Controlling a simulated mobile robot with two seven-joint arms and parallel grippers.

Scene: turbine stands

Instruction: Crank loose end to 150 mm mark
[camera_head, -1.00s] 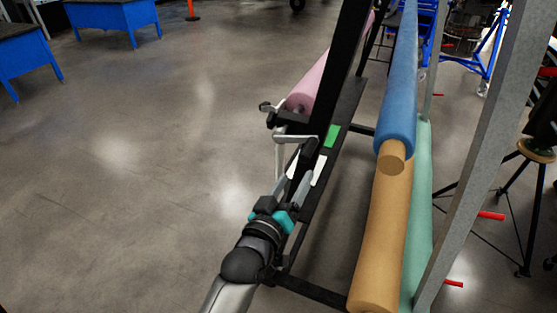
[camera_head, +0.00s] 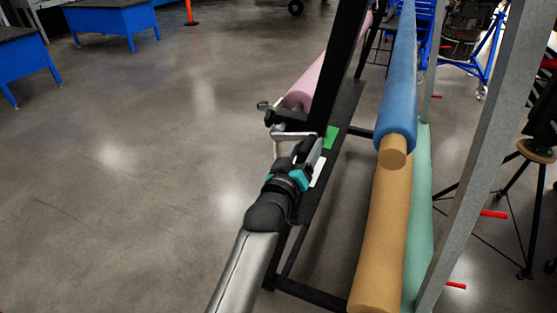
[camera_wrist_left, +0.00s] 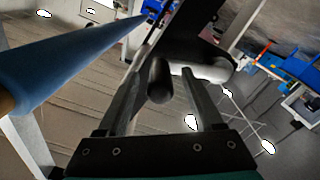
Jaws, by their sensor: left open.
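A silver crank (camera_head: 290,135) with a dark grip sits on the black stand (camera_head: 338,70), at the near end of the pink roll (camera_head: 307,88). My left gripper (camera_head: 300,156) is just below the crank in the head view. In the left wrist view its two fingers (camera_wrist_left: 161,78) are apart. The dark rounded crank grip (camera_wrist_left: 159,82) shows between them, with the pale crank arm (camera_wrist_left: 205,72) to its right. I cannot tell whether the fingers touch the grip. A green patch (camera_head: 331,137) and a white patch (camera_head: 318,172) lie on the stand's lower bar. No readable scale shows. My right gripper is out of view.
Blue (camera_head: 398,85), tan (camera_head: 380,230) and green (camera_head: 420,200) rolls fill the rack on the right, beside a grey post (camera_head: 485,150). The blue roll is also close in the left wrist view (camera_wrist_left: 70,65). The floor on the left is open, with blue tables (camera_head: 110,22) far back.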

